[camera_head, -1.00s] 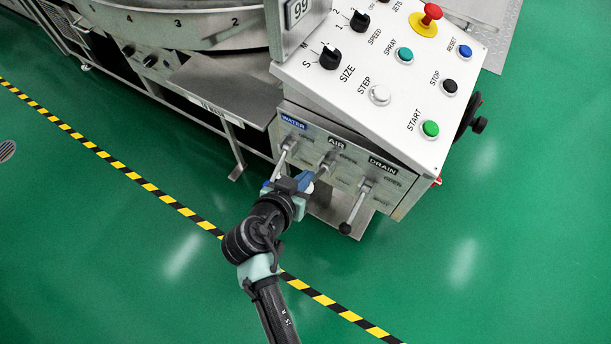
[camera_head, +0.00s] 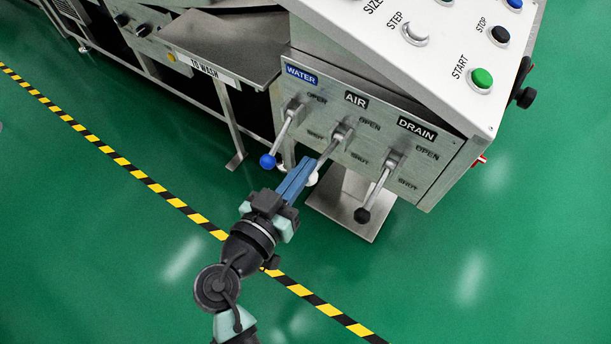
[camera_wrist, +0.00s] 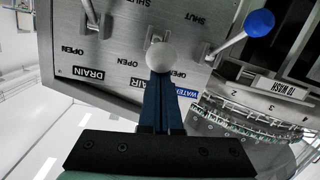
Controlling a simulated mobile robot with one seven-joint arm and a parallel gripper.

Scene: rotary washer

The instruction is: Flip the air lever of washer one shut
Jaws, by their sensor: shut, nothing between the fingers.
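The air lever (camera_head: 326,154) is a metal rod with a white knob, under the AIR label on the washer's valve panel. It slants down and left from its pivot, toward the lower SHUT marking. In the wrist view the white knob (camera_wrist: 160,57) sits just beyond the fingertips of my gripper (camera_wrist: 161,78). I cannot tell whether they touch.
The blue-knobbed water lever (camera_head: 285,131) is close on the left and the black-knobbed drain lever (camera_head: 377,186) on the right. A steel shelf (camera_head: 215,45) juts out at left. The green floor before the panel is clear.

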